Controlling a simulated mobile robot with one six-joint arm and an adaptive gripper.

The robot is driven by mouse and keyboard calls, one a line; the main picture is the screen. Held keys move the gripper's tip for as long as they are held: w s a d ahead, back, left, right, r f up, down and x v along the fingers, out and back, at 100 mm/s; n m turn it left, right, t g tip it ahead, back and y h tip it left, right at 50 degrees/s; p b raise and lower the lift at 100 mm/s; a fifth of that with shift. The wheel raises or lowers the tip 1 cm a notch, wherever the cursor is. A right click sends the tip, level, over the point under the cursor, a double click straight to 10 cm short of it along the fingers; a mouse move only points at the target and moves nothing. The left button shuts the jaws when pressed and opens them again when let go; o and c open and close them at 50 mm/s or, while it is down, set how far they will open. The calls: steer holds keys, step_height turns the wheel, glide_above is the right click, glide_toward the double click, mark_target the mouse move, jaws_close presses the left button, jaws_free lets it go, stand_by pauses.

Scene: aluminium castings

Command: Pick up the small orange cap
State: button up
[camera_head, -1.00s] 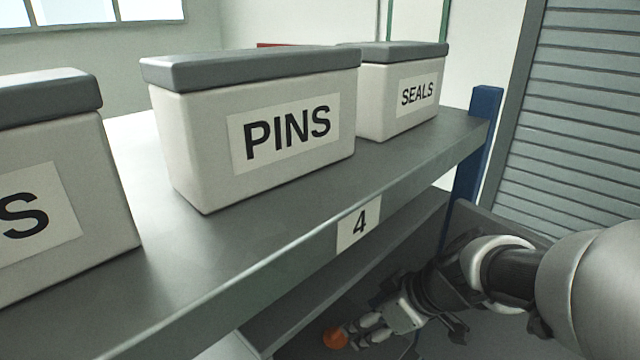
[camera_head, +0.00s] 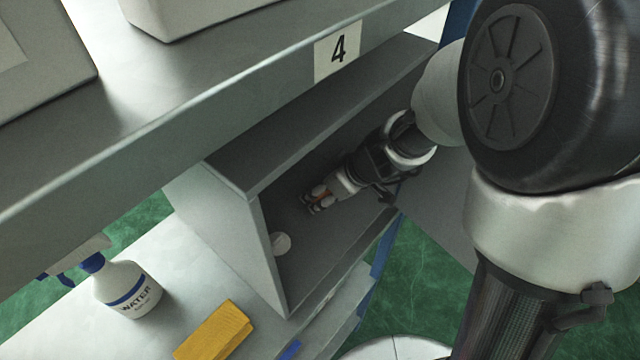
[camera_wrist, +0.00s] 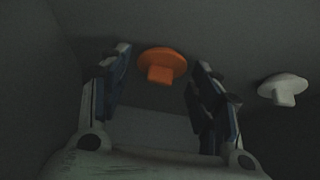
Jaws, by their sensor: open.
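The small orange cap (camera_wrist: 161,64) shows in the wrist view as a round disc with a short stub. It lies between and just beyond the two fingertips of my gripper (camera_wrist: 160,75), which is open and empty. In the head view my gripper (camera_head: 316,200) reaches into a grey open-fronted compartment (camera_head: 275,255) under the shelf.
The shelf edge with label 4 (camera_head: 338,50) runs above the compartment. Compartment walls stand close around my gripper. A WATER spray bottle (camera_head: 128,290) and a yellow sponge-like block (camera_head: 214,332) are on the pale surface at lower left.

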steer(key=shift+s, duration=0.1)
steer(key=shift+c, duration=0.3)
steer(key=c, duration=0.5)
steer(key=shift+r, duration=0.15)
